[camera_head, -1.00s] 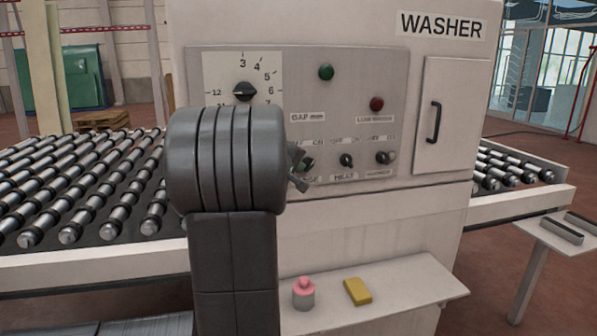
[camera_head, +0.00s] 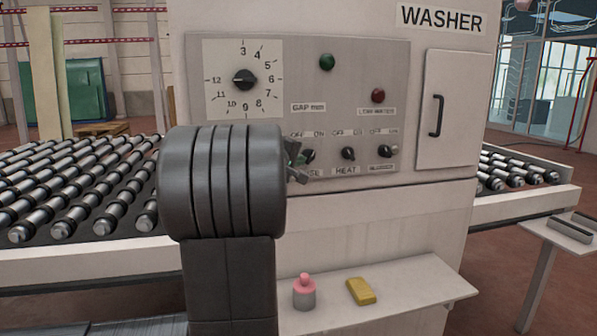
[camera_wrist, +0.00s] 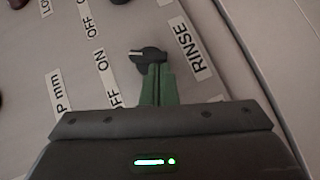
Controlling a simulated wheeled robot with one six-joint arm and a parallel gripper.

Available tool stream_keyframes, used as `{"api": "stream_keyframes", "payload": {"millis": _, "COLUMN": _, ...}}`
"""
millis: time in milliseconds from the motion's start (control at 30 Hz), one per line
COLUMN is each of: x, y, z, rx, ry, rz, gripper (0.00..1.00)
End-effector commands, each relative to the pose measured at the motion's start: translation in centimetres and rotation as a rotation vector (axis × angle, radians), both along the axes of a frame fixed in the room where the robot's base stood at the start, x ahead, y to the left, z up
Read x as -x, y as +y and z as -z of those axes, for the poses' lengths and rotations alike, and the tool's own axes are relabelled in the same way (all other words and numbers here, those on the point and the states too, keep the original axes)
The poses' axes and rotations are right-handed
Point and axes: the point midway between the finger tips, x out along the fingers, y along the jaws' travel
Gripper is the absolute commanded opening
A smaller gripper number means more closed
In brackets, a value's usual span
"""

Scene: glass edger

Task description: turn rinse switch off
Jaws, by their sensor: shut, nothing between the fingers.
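The rinse switch (camera_head: 309,155) is a small black knob at the lower left of the washer's switch row. In the wrist view the same switch (camera_wrist: 148,54) has a white mark on its left end, pointing roughly toward the ON label (camera_wrist: 101,60). The OFF label (camera_wrist: 115,96) is below that, and the RINSE label (camera_wrist: 189,48) is to the right. My gripper (camera_wrist: 157,69) is shut and empty, its green fingertips at the knob's near edge; I cannot tell if they touch. In the head view my gripper (camera_head: 297,165) is mostly hidden behind my arm.
The heat switch (camera_head: 348,154) and another switch (camera_head: 386,151) are to the right. A gap dial (camera_head: 244,80), green lamp (camera_head: 326,62) and red lamp (camera_head: 378,95) are above. A shelf (camera_head: 420,290) below holds a pink-topped bottle (camera_head: 304,293) and yellow block (camera_head: 361,291).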

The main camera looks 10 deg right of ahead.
Motion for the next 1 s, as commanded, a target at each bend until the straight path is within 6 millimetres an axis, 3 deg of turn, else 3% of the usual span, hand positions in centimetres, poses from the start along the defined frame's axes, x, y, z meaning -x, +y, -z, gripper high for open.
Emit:
{"api": "stream_keyframes", "payload": {"millis": 33, "x": 0.0, "y": 0.0, "z": 1.0, "rx": 0.021, "ry": -0.003, "rz": 0.001, "gripper": 0.00}}
{"api": "stream_keyframes", "payload": {"millis": 100, "x": 0.0, "y": 0.0, "z": 1.3, "rx": 0.056, "ry": -0.004, "rz": 0.002, "gripper": 0.00}}
{"api": "stream_keyframes", "payload": {"millis": 833, "x": 0.0, "y": -0.4, "z": 2.4, "rx": 0.436, "ry": -0.015, "rz": 0.003, "gripper": 0.00}}
{"api": "stream_keyframes", "payload": {"millis": 1000, "x": 0.0, "y": -0.5, "z": 2.6, "rx": 0.428, "ry": -0.018, "rz": 0.001, "gripper": 0.00}}
